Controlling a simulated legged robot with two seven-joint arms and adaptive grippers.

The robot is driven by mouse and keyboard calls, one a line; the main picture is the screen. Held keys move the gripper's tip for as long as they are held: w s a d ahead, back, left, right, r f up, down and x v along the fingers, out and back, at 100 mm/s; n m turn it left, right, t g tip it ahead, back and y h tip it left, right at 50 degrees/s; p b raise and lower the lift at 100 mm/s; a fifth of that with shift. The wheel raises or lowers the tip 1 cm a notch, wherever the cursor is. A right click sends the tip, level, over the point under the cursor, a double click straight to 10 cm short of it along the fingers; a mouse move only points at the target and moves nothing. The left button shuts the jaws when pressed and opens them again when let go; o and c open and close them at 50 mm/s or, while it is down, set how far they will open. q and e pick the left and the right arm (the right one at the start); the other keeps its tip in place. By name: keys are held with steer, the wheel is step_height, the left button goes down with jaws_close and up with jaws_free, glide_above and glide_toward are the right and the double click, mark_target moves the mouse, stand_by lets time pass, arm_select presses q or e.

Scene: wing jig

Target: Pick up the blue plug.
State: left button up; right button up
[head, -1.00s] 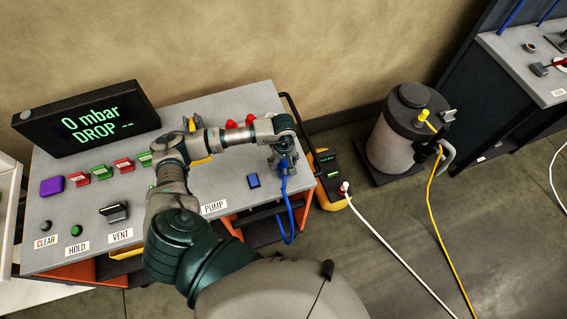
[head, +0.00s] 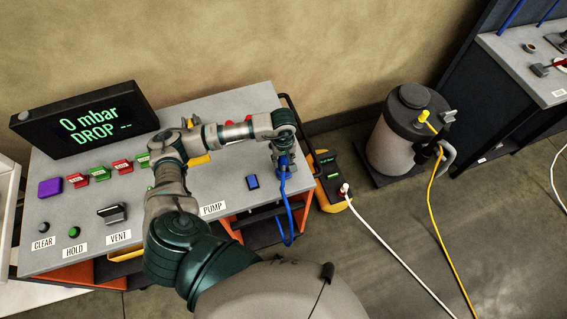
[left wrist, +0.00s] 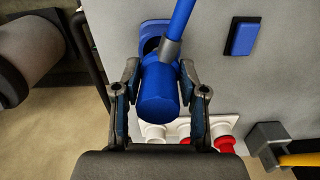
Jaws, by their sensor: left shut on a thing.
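The blue plug (left wrist: 159,92) is a short blue cylinder with a grey collar and a blue cable, seen between the fingers in the left wrist view. My left gripper (left wrist: 160,100) is shut on it. In the head view my left gripper (head: 282,162) points down at the right end of the grey cart top, and it mostly hides the plug. My right gripper is not in view.
A blue block (head: 253,181) lies just left of the gripper. Red knobs (left wrist: 224,137) on white bases stand close by. A display (head: 88,120) reads 0 mbar. A grey canister (head: 396,140) with a yellow hose and a yellow-black unit (head: 328,180) stand right of the cart.

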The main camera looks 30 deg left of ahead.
arm_select(q)
steer(key=s+d+r, duration=0.2)
steer(key=s, duration=0.5)
steer(key=s+d+r, duration=0.3)
steer(key=s, duration=0.5)
steer(key=shift+d+r+b, duration=0.15)
steer(key=shift+r+b, duration=0.15)
steer(key=shift+b, duration=0.15)
